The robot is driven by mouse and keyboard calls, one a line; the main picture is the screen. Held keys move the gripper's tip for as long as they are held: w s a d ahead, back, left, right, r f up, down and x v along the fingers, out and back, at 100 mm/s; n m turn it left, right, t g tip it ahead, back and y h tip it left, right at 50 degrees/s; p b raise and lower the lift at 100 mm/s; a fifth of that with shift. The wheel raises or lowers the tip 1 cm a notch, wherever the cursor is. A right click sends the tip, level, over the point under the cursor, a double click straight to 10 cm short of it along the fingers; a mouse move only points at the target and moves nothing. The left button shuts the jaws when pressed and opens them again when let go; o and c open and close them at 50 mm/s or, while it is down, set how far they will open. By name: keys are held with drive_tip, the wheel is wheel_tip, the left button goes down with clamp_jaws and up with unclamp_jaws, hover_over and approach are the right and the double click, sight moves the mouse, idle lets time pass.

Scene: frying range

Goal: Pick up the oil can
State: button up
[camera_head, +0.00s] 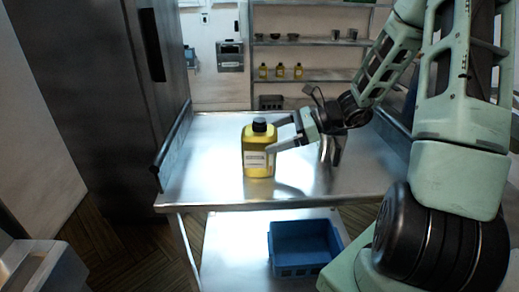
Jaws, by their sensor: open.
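The oil can is a yellow, bottle-shaped container (257,160) with a dark cap and a pale label. It stands upright on the steel table (205,175), left of the table's middle and near the front edge. My gripper (273,136) reaches in from the right at the height of the can's upper part. Its jaws are open. The fingertips are at the can's right side and overlap it in the picture; I cannot tell whether they touch it.
A metal container (331,150) stands on the table behind my gripper. A blue crate (305,248) sits on the shelf below. Wall shelves (310,75) at the back hold several small bottles and cups. A dark cabinet (100,100) stands at left. The table's left part is clear.

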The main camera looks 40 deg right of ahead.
sight(259, 120)
drive_tip(key=x, duration=0.5)
drive_tip(key=shift+s+f, duration=0.1)
drive_tip(key=shift+s, duration=0.1)
drive_tip(key=c, duration=1.1)
wheel_tip(259, 120, up, 10)
drive_tip(key=shift+r+p, duration=0.1)
drive_tip(key=shift+p, duration=0.45)
